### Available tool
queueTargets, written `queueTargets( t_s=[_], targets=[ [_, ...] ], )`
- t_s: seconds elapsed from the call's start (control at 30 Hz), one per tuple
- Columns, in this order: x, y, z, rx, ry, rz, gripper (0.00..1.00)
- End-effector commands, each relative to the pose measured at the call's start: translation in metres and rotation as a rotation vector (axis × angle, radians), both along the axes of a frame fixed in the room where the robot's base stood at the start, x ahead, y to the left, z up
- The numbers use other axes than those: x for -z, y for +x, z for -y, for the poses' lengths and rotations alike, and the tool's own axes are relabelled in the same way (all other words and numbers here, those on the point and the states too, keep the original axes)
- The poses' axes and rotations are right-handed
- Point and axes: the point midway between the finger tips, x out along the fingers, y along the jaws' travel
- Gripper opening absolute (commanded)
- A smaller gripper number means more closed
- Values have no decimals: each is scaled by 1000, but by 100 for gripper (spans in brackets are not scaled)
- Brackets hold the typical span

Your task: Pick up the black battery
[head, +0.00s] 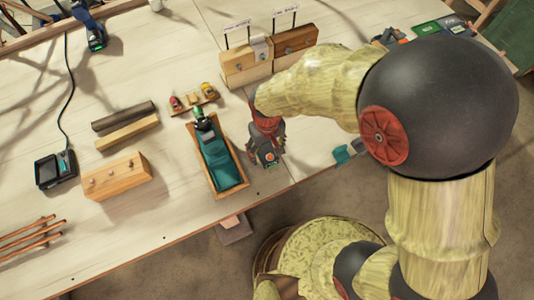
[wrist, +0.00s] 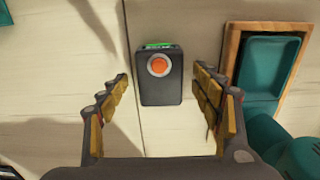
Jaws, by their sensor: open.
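The black battery (wrist: 161,86) is a dark block with a round orange spot on its face and a green strip along its far edge. It rests on the pale table near the front edge, and in the head view it shows (head: 269,157) just right of a wooden tray. My gripper (wrist: 160,76) is open above it, one finger on each side. Gaps show between the battery and both fingers. In the head view my gripper (head: 267,137) hangs directly over the battery and partly hides it.
The wooden tray (head: 235,187) with a teal insert and tool lies close at the left. Wooden blocks with label stands (head: 246,75) are behind. A drilled block (head: 117,177), laths and a charger (head: 55,170) lie further left. The table's front edge is near.

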Motion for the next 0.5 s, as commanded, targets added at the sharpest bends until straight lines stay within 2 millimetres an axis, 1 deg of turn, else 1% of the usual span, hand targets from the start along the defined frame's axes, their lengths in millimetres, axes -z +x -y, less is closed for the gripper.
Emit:
queueTargets(
  t_s=[0.07,0.5],
  targets=[
    [0,0,0,0,0,0,63],
    [0,0,0,0,-1,-1,38]
  ],
)
